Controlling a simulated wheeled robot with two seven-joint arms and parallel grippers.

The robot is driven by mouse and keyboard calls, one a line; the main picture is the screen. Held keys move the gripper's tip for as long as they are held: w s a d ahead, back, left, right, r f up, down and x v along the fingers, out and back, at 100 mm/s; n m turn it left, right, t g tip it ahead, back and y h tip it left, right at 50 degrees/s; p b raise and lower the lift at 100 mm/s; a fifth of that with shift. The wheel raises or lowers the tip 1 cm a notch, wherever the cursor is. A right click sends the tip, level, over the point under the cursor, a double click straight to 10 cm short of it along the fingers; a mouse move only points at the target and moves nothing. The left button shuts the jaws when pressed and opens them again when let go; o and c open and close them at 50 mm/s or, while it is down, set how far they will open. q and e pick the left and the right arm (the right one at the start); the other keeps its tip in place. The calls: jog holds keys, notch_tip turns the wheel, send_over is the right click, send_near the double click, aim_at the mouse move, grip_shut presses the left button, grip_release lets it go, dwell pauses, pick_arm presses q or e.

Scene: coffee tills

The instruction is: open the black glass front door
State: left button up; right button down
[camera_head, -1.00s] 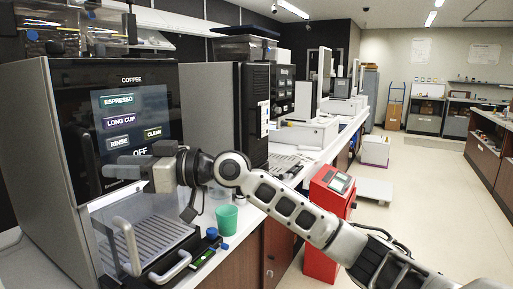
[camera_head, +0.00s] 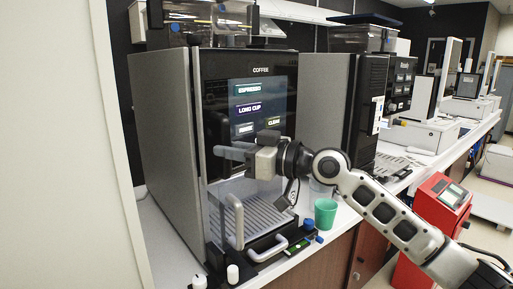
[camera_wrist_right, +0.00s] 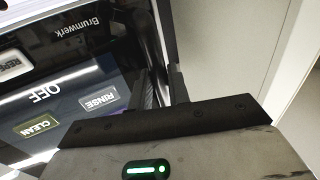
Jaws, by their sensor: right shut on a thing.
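The black glass front door (camera_head: 222,68) is the upper front of a grey coffee machine (camera_head: 165,120). It carries a lit screen with several coloured buttons, also seen upside down in the right wrist view (camera_wrist_right: 75,85). My right gripper (camera_head: 228,153) reaches across the door's lower part, fingertips at its left edge. I cannot tell for certain whether the door stands slightly ajar. My left gripper is not in view.
Below the door are a drip grille (camera_head: 265,215) and a curved pale handle (camera_head: 236,220). A green cup (camera_head: 325,212) stands on the counter to the right. A pale wall (camera_head: 60,140) is close at left. A red unit (camera_head: 440,200) stands on the floor at right.

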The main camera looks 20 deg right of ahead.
jog(key=b+v, duration=0.1)
jog(key=v, duration=0.3)
jog(key=shift+s+a+f, duration=0.1)
jog(key=shift+s, duration=0.05)
jog(key=b+v, duration=0.5)
jog(key=v, duration=0.2)
jog(key=shift+d, duration=0.25)
dwell(0.3)
